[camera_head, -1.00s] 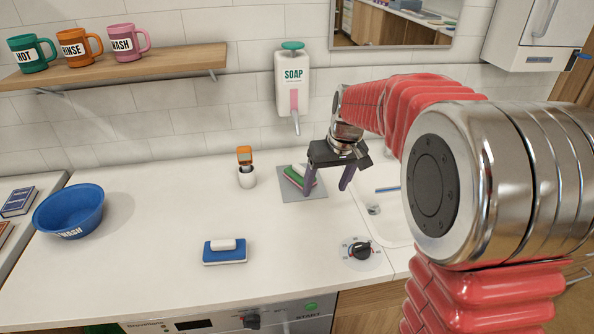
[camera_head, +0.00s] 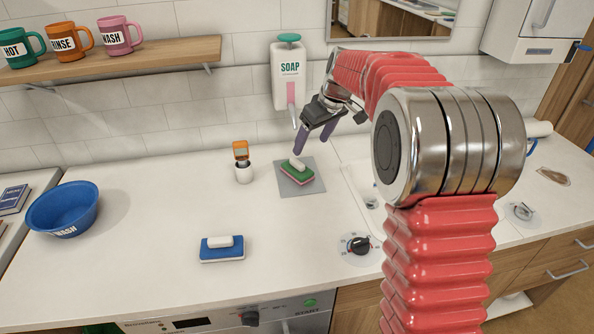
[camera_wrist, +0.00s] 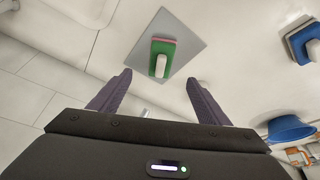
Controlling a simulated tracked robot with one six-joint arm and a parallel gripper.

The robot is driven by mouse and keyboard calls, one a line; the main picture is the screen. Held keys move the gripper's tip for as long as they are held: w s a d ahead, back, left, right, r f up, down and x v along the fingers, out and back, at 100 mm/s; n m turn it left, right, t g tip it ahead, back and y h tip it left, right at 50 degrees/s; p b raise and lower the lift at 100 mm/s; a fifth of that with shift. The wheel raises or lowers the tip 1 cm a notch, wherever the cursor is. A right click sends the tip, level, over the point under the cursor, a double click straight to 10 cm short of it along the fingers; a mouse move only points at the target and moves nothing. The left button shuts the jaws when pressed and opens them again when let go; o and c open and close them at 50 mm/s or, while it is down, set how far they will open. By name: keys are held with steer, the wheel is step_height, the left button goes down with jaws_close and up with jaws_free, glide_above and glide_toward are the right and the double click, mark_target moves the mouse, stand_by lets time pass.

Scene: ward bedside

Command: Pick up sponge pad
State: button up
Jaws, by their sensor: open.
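A green sponge pad (camera_head: 297,174) with a pink layer and a white grip on top lies on a grey square mat (camera_head: 291,190) on the white counter. It also shows in the wrist view (camera_wrist: 164,49), beyond and between the fingertips. A second sponge pad, blue with a white grip (camera_head: 222,250), lies nearer the counter's front. It shows at the upper right edge of the wrist view (camera_wrist: 303,42). My gripper (camera_head: 314,145) is open and empty, above and behind the green sponge, near the wall, not touching it.
A blue bowl (camera_head: 63,209) stands at the left. A small white holder with an orange top (camera_head: 243,165) is left of the mat. A soap dispenser (camera_head: 289,75) hangs on the wall. A sink (camera_head: 362,180) and a dial (camera_head: 361,245) lie to the right. The middle counter is clear.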

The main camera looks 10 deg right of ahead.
mark_target(301, 164)
steer(key=shift+f, duration=0.1)
steer(key=x, duration=0.8)
steer(key=shift+w+f, duration=0.1)
steer(key=shift+f, duration=0.1)
steer(key=shift+a+f, duration=0.1)
steer(key=shift+x, duration=2.5)
steer(key=shift+a, duration=0.15)
steer(key=shift+c, duration=0.4)
steer(key=c, duration=1.2)
steer(key=shift+o, duration=0.2)
